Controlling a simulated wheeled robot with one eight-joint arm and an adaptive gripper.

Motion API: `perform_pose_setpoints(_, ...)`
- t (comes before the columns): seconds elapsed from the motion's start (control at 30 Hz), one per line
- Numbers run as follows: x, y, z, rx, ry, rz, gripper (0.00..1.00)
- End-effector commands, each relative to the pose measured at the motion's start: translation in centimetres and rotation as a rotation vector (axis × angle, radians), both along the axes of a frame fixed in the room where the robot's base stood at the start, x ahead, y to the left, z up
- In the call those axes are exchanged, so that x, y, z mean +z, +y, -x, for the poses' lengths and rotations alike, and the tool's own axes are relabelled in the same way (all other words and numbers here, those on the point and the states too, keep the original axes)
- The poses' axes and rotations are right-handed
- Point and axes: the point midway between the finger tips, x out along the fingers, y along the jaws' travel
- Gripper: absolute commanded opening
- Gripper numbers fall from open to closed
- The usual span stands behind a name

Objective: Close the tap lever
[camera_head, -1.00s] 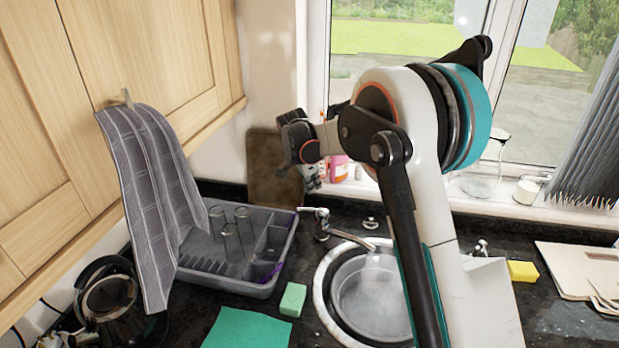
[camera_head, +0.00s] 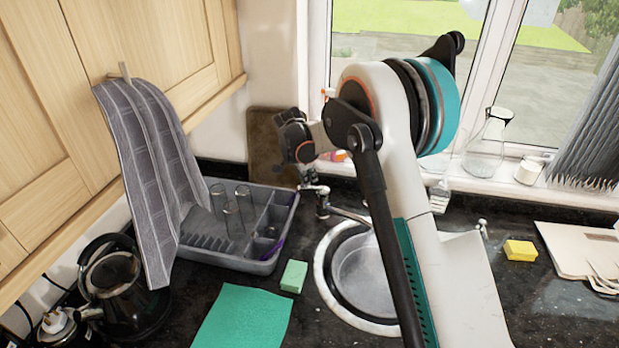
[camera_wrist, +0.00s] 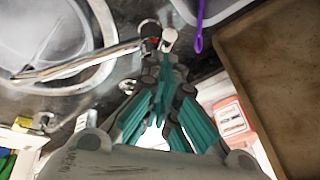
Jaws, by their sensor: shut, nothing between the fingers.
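The tap (camera_head: 323,206) stands at the back left of the round sink. Its spout (camera_wrist: 75,66) reaches out over the bowl in the wrist view. The lever's pale, rounded end (camera_wrist: 169,38) shows just beyond my fingertips. My gripper (camera_head: 309,178) is shut and empty, pointing down right above the tap lever. In the wrist view its teal-padded fingers (camera_wrist: 164,66) meet close to the lever's end; I cannot tell whether they touch it. My arm hides the right part of the sink and the spout's end in the head view.
The round sink (camera_head: 325,280) lies in the dark counter. A grey dish rack (camera_head: 225,262) with glasses stands to the left, and a brown board (camera_head: 265,150) leans behind it. A green sponge (camera_head: 293,276) and a green cloth (camera_head: 240,318) lie in front. Bottles (camera_wrist: 232,118) stand near my fingers.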

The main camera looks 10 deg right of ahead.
Motion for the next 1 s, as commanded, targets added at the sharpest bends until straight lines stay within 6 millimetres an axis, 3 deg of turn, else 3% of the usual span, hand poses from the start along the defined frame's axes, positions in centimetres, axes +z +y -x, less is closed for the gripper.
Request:
perform_pose_setpoints(0.37,-2.6,2.1,0.9,0.001,0.000,0.000,0.00)
perform_pose_setpoints(0.77,-2.2,2.2,0.9,0.001,0.001,0.000,0.00)
perform_pose_setpoints(1.0,0.7,2.9,1.8,0.002,0.000,0.001,0.00)
